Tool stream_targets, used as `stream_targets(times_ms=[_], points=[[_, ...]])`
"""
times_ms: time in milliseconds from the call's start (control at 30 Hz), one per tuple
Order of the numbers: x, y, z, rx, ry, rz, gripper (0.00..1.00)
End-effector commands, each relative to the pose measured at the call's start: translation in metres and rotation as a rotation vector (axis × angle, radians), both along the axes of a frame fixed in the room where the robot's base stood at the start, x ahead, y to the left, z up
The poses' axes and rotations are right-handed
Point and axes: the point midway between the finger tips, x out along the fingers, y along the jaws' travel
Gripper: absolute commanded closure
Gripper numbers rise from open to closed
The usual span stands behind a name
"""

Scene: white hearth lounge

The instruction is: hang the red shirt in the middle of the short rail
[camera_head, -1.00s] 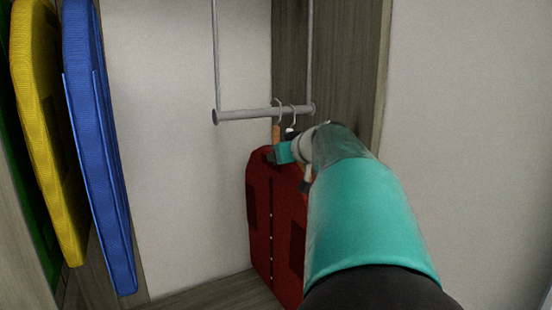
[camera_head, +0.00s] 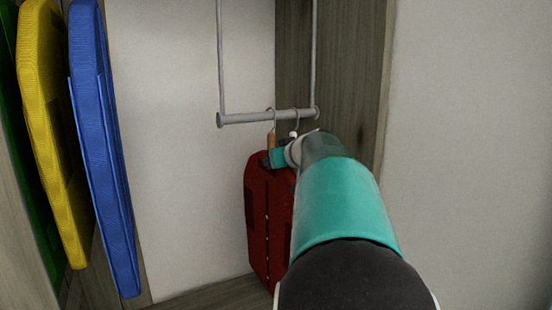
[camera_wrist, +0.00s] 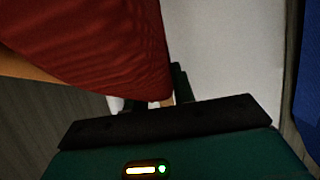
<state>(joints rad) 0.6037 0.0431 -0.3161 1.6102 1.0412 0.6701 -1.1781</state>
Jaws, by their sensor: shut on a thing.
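The red shirt (camera_head: 262,215) hangs from a hanger with a wooden neck (camera_head: 271,141). Its hook shows at the short grey rail (camera_head: 245,118), near the rail's middle. Whether the hook bears on the rail is too small to tell. My gripper (camera_head: 272,155) is shut on the hanger at its neck, just above the shirt, below the rail. In the wrist view, red cloth (camera_wrist: 95,40) fills the upper left and a small wooden piece (camera_wrist: 167,103) shows by the fingers. My arm hides the shirt's right side.
Blue (camera_head: 100,150), yellow (camera_head: 50,130) and green (camera_head: 35,215) garments hang at the left. The rail's left part is bare.

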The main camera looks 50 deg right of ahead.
Motion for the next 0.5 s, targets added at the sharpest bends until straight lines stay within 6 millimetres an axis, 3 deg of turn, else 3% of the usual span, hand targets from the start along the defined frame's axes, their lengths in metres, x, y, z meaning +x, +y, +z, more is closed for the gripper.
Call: stream_targets(times_ms=[200, 233, 333, 500], points=[[-0.0002, 0.0, 0.0006, -0.001, -0.002, -0.001, 1.0], [-0.0002, 0.0, 0.0006, -0.001, -0.002, -0.001, 0.71], [-0.0003, -0.0001, 0.0005, -0.001, -0.001, -0.001, 0.51], [-0.0002, -0.0001, 0.0002, -0.001, -0.001, -0.001, 0.49]])
